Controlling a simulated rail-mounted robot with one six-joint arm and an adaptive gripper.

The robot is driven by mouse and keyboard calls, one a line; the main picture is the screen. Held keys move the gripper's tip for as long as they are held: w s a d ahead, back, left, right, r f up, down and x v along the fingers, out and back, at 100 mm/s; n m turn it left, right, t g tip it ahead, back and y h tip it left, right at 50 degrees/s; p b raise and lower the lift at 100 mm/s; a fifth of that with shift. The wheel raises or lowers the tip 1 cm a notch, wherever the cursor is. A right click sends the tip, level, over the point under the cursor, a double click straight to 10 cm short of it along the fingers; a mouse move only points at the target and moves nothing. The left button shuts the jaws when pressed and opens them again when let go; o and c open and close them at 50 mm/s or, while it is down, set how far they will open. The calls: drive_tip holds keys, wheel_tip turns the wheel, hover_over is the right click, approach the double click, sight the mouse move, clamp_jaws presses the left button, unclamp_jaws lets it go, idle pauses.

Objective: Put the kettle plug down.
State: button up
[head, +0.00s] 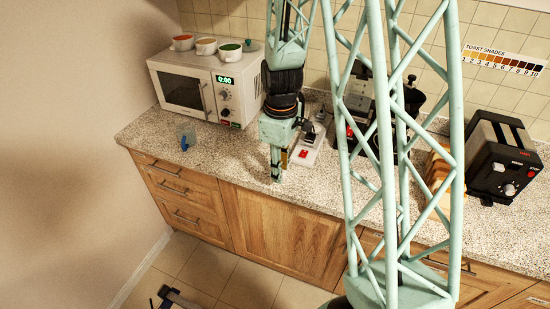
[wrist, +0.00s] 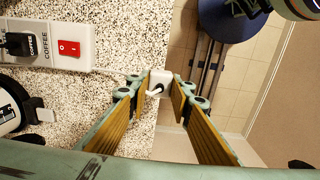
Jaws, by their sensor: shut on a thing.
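My gripper (wrist: 164,88) is shut on a small white plug (wrist: 160,77), which I take to be the kettle plug. A short piece of pale cord shows at the plug. In the wrist view the plug is at the counter's front edge, with the speckled counter (wrist: 120,30) on one side and the floor on the other. In the head view my gripper (head: 277,177) points down near that edge, in front of the power strip (head: 308,152). The plug cannot be made out there, and I cannot tell whether it touches the counter.
The power strip has a red switch (wrist: 68,48) and a black plug (wrist: 20,43) in a socket labelled COFFEE. The microwave (head: 205,86) is at the back left, with bowls on top. The toaster (head: 503,155) is at the right.

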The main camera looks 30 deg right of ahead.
drive_tip(key=shift+w, duration=0.15)
drive_tip(key=w+d, duration=0.2)
drive_tip(key=w, duration=0.2)
drive_tip(key=w+d+f, duration=0.1)
drive_tip(key=w+d, duration=0.1)
drive_tip(key=w, duration=0.3)
drive_tip(key=w+d+p, duration=0.1)
drive_tip(key=w+d, duration=0.1)
drive_tip(key=w, duration=0.2)
drive_tip(key=shift+w+d+f, duration=0.1)
drive_tip(key=shift+w+f, duration=0.1)
drive_tip(key=shift+w, duration=0.05)
drive_tip(key=shift+w, duration=0.1)
drive_tip(key=shift+w+d, duration=0.15)
drive_tip(key=shift+w, duration=0.05)
drive_tip(key=shift+w+f, duration=0.1)
drive_tip(key=shift+f, duration=1.7)
drive_tip(key=shift+f+b, duration=0.5)
drive_tip(key=shift+f, duration=0.1)
drive_tip(key=o, duration=1.1)
drive_tip(key=shift+c, duration=0.2)
